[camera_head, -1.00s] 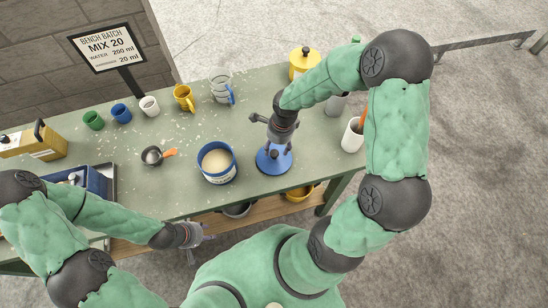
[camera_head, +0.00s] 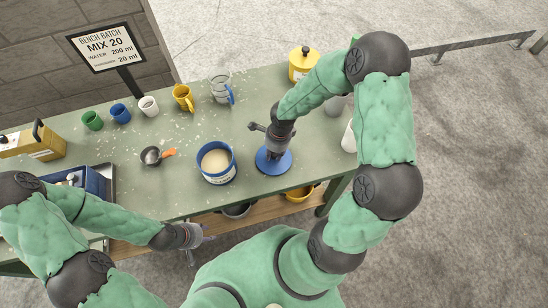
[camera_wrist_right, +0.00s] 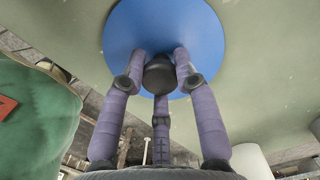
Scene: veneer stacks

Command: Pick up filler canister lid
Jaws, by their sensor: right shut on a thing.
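The filler canister lid, a blue disc with a dark round knob, lies at the right of the open canister in the head view (camera_head: 270,166). The right wrist view shows the blue lid (camera_wrist_right: 130,30) and the dark knob (camera_wrist_right: 159,76). My right gripper (camera_head: 276,150) comes down over the lid, and its fingers are closed around the knob in the wrist view (camera_wrist_right: 160,85). I cannot tell whether the lid touches the bench. The open canister (camera_head: 216,178), with a blue rim and pale contents, stands just left. My left gripper (camera_head: 195,242) hangs empty off the bench's front edge, its fingers apart.
The green bench (camera_head: 200,125) holds a small cup with an orange handle (camera_head: 152,156), several mugs along the back, a yellow lidded canister (camera_head: 302,66) and a blue tray (camera_head: 92,182). A sign (camera_head: 106,46) stands at the back left.

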